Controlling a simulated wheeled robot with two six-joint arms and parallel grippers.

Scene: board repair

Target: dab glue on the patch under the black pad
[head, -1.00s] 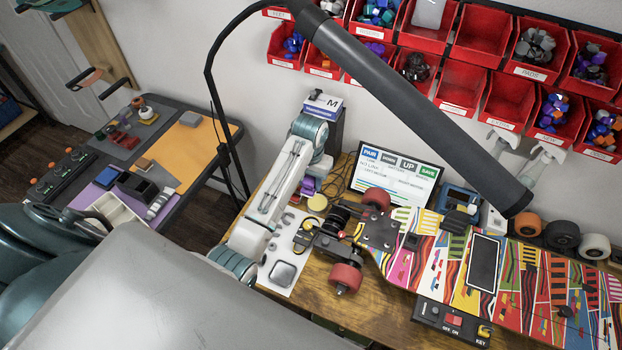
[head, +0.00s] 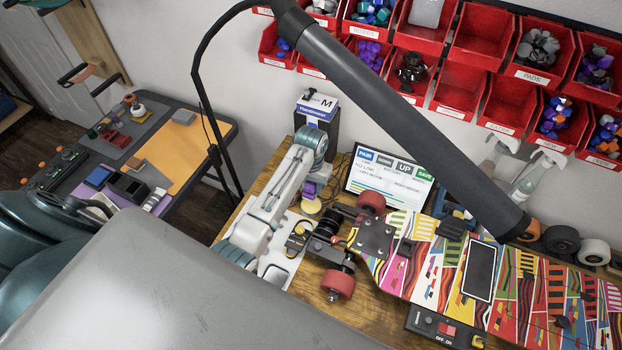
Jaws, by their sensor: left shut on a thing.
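My left arm's white forearm reaches over the left part of the bench. My left gripper (head: 297,240), small and dark with yellow on it, is beside the skateboard's truck (head: 328,245). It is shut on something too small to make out. The colourful skateboard deck (head: 425,280) lies across the right half of the bench. I cannot identify the glue for certain. My right gripper is not in view.
A black lamp arm (head: 400,115) hangs over the bench. A screen (head: 388,182) and spray bottles (head: 528,180) stand behind the deck. Red bins (head: 463,90) line the wall. A switch box (head: 440,326) is in front. A side table with an orange mat (head: 185,155) stands left.

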